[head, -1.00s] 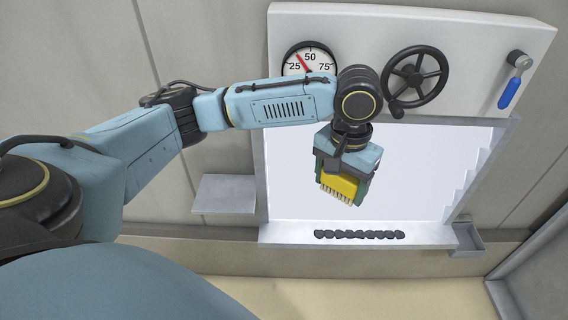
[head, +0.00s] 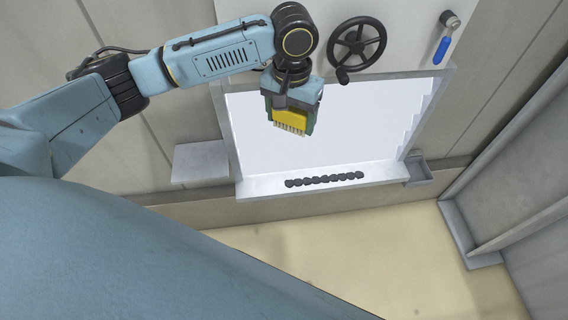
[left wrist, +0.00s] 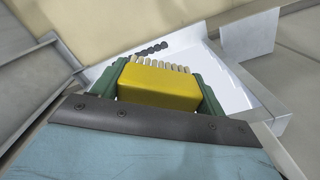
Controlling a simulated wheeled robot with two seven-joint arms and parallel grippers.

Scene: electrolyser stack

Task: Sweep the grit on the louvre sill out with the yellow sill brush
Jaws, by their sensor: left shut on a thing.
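My left gripper (head: 290,122) is shut on the yellow sill brush (head: 289,120), whose pale bristles point down. The brush is held in front of the bright louvre opening, above the sill (head: 262,185) and apart from it. The grit (head: 324,180) is a dark row of several lumps along the middle of the sill. In the left wrist view the brush (left wrist: 158,85) sits between the green fingers, bristles facing away. Part of the grit (left wrist: 150,49) shows beyond the bristles. My right gripper is not in view.
A grey shelf (head: 201,162) stands left of the sill and a small grey tray (head: 419,171) hangs at its right end. Above are a black handwheel (head: 357,45) and a blue-handled tool (head: 441,48). A grey frame (head: 470,240) stands at the right. The floor in front looks clear.

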